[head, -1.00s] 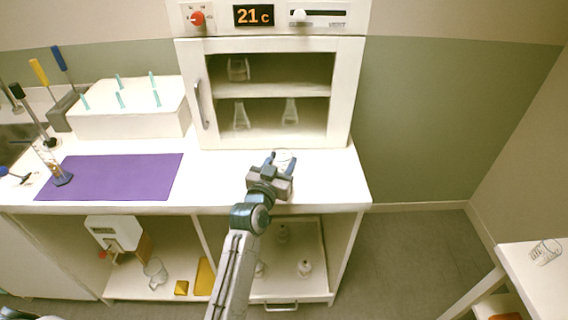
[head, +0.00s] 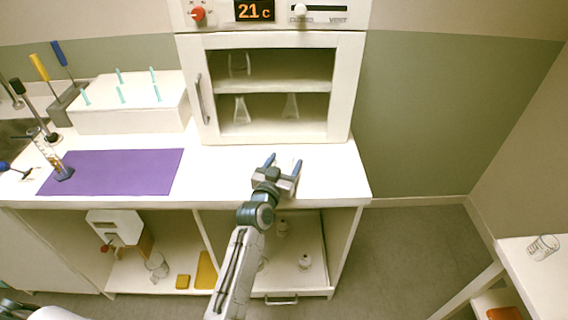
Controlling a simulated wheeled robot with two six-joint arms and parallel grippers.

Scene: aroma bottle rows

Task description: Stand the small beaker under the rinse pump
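A clear beaker-like vessel (head: 239,65) stands on the cabinet's upper shelf. A glass vessel (head: 157,265) stands on the shelf under the counter, beside a white device (head: 115,226) with a red part. Another clear marked vessel (head: 543,247) is on the right table. I cannot tell which is the small beaker or which thing is the rinse pump.
Two flasks stand on the cabinet's lower shelf. A purple mat (head: 120,172) with a glass cylinder at its left edge (head: 53,160) lies on the counter's left. A white box (head: 130,110) with teal pegs stands behind it. The counter's right end is clear.

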